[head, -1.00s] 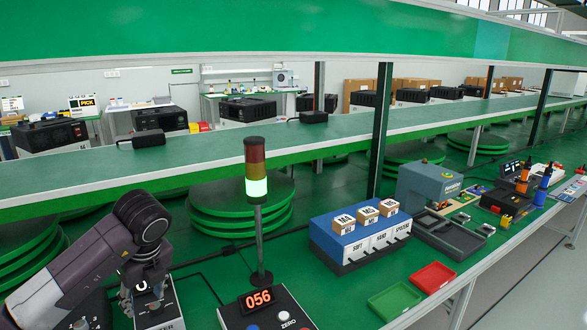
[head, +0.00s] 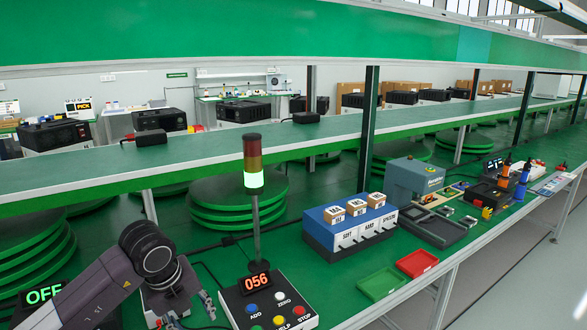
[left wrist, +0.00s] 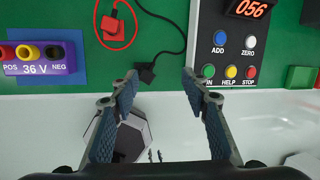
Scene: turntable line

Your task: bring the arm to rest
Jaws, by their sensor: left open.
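My left arm (head: 140,262) comes in from the left in the head view, bent at a dark round joint. Its gripper (head: 190,312) points down beside the control box, partly cut off by the lower edge. In the left wrist view the left gripper (left wrist: 159,78) is open, with two blue-grey padded fingers wide apart and nothing held. A black plug (left wrist: 147,73) on a cable lies below, between the fingertips in the picture. My right gripper is not in view.
The wrist view shows a purple 36 V terminal block (left wrist: 42,68) and a red connector (left wrist: 112,24). Red (head: 417,263) and green (head: 381,284) trays lie right.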

